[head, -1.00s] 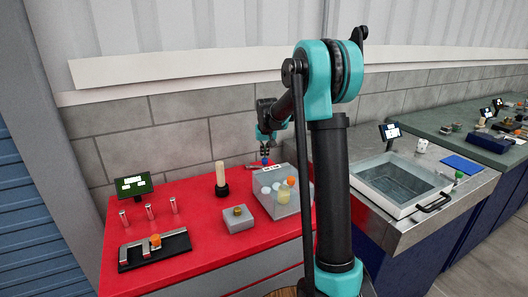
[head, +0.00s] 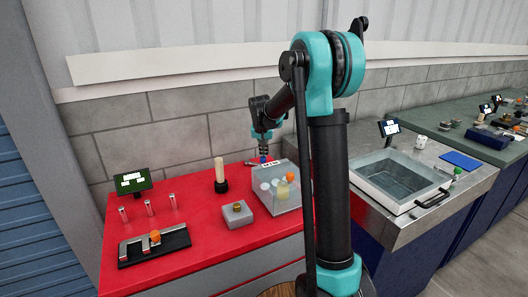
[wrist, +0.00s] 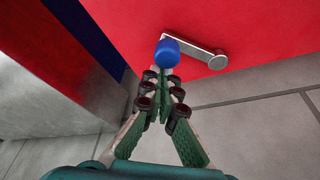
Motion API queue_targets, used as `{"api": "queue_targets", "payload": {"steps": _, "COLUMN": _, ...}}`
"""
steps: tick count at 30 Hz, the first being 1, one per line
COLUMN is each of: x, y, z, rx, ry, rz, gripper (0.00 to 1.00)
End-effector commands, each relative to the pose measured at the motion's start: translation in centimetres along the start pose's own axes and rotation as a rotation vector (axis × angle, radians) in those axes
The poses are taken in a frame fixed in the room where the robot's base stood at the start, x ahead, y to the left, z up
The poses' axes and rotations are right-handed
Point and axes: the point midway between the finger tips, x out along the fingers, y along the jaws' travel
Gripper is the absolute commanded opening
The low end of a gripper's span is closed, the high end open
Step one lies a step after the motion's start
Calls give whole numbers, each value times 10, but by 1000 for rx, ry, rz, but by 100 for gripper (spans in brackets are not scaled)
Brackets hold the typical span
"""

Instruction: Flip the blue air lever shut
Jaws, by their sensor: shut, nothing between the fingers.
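The air lever has a blue knob (wrist: 167,51) on a metal arm (wrist: 193,47) that runs to a round silver pivot end on the red surface in the wrist view. My gripper (wrist: 163,82) is shut and empty, its fingertips right at the blue knob. I cannot tell whether they touch it. In the head view my gripper (head: 263,150) points down at the back of the red bench, just above the small blue knob (head: 263,159). The lever's arm is hard to make out there.
A grey box with round items (head: 288,204) stands in front of the lever on the red bench (head: 200,263). A pale cylinder on a black base (head: 220,172) is to the left. A block wall (head: 180,146) rises close behind. A steel bench with a basin (head: 440,188) lies right.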

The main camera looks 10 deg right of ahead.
Motion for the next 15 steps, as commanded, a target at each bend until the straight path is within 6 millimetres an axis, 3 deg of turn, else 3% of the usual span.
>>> {"api": "queue_targets", "payload": {"steps": 15, "x": -12, "y": -7, "z": 34, "rx": 450, "ry": 0, "rz": 159, "gripper": 0}}
